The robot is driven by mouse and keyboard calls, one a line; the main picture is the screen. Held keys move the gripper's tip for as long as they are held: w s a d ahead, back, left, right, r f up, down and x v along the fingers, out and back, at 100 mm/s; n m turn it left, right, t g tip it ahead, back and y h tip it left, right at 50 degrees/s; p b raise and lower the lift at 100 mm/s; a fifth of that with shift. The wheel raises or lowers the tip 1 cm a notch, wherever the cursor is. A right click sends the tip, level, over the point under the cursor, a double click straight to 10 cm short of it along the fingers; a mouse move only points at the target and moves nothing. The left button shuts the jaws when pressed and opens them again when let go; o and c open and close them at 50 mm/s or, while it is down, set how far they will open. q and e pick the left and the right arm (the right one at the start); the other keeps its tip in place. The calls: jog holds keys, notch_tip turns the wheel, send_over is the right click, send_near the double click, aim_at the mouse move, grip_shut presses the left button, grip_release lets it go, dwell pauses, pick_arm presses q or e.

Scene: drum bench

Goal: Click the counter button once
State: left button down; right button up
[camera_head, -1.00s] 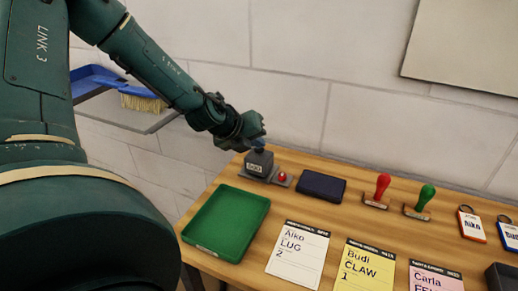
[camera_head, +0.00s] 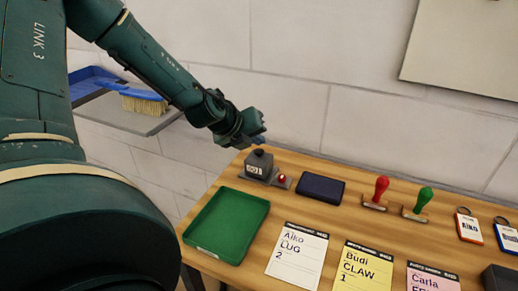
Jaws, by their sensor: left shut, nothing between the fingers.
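The counter (camera_head: 258,165) is a grey box with a white number display and a dark round button (camera_head: 258,152) on top. It stands at the back left of the wooden table. Its digits are small; the last one looks like a 1. My left gripper (camera_head: 260,139) is shut and empty, just above the counter's button, with a small gap showing between them. My right gripper is out of view.
A red knob (camera_head: 282,178) sits beside the counter. A dark blue pad (camera_head: 321,188), a red stamp (camera_head: 380,189) and a green stamp (camera_head: 423,198) stand to the right. A green tray (camera_head: 228,225) and paper cards (camera_head: 297,255) lie in front.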

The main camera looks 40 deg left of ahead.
aim_at(256, 155)
pick_arm(q)
notch_tip(256, 155, up, 6)
jog(key=p, duration=0.4)
jog(key=shift+p, duration=0.35)
dwell(0.7)
